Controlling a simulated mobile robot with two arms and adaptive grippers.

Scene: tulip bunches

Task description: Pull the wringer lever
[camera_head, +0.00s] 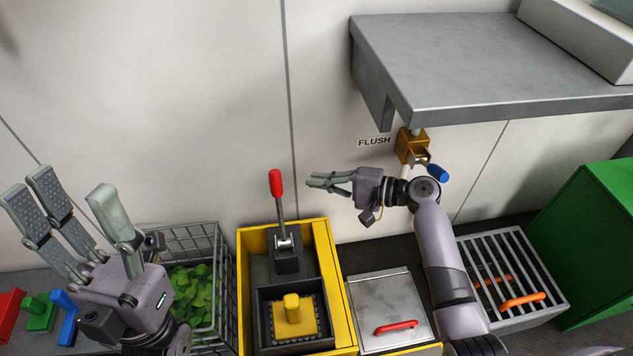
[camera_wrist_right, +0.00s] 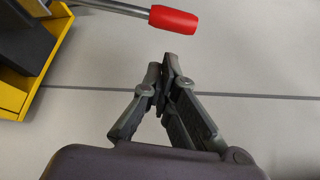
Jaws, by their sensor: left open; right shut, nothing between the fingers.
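The wringer lever (camera_head: 281,209) stands nearly upright at the back of the yellow bucket (camera_head: 326,285). It has a grey metal shaft and a red grip (camera_head: 275,183). My right gripper (camera_head: 314,181) is shut and empty, to the right of the red grip and apart from it. In the right wrist view its fingertips (camera_wrist_right: 167,70) are together, and the red grip (camera_wrist_right: 174,20) shows above them with a gap between. My left gripper (camera_head: 70,210) is open and empty at the far left, away from the lever.
A wire basket of green leaves (camera_head: 219,262) stands left of the bucket. A metal lid with a red handle (camera_head: 395,327), a slatted grate (camera_head: 511,270) and a green bin (camera_head: 596,245) stand to the right. A grey shelf (camera_head: 480,62) and a flush valve (camera_head: 411,146) are on the wall.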

